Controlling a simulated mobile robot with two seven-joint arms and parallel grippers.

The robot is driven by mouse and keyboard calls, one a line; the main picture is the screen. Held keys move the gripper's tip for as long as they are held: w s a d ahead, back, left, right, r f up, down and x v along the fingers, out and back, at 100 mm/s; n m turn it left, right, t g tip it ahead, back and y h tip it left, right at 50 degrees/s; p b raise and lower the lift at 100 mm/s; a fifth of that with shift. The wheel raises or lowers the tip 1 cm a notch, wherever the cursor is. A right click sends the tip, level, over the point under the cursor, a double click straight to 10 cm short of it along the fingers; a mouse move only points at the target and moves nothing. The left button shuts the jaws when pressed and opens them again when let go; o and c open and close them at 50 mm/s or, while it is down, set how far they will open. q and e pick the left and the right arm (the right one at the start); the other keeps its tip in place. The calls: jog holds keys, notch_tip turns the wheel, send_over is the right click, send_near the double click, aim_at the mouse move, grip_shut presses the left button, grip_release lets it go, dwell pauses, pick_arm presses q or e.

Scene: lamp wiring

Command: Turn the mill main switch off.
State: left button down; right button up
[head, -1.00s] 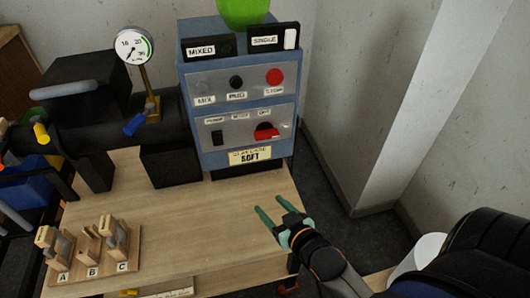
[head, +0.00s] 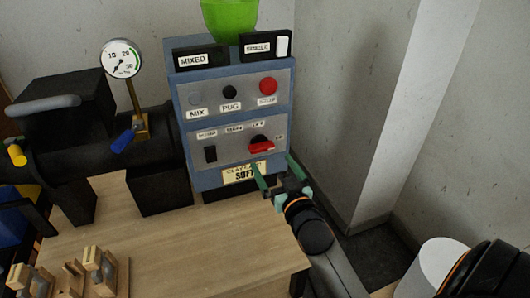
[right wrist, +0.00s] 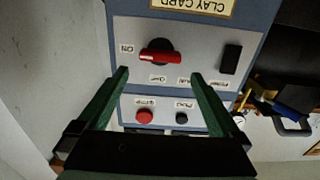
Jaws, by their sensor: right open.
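The mill main switch (head: 261,146) is a rotary switch with a red handle on a black round base, on the lower grey panel of the blue control box (head: 178,110). Its handle lies roughly level; in the upside-down right wrist view the switch (right wrist: 160,52) has its handle toward the ON label (right wrist: 127,48), with the OFF label (right wrist: 158,78) beside the base. My right gripper (head: 272,160) is open and empty, in front of and just below the switch. In the right wrist view its fingers (right wrist: 160,74) straddle the switch's line, apart from it. My left gripper is out of view.
A clay card (head: 244,173) is below. The black mill and gauge (head: 122,58) stand left.

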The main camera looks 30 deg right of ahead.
aim_at(263, 149)
jog(key=x, duration=0.6)
jog(key=shift+w, duration=0.3)
jog(key=shift+c, duration=0.3)
jog(key=c, duration=1)
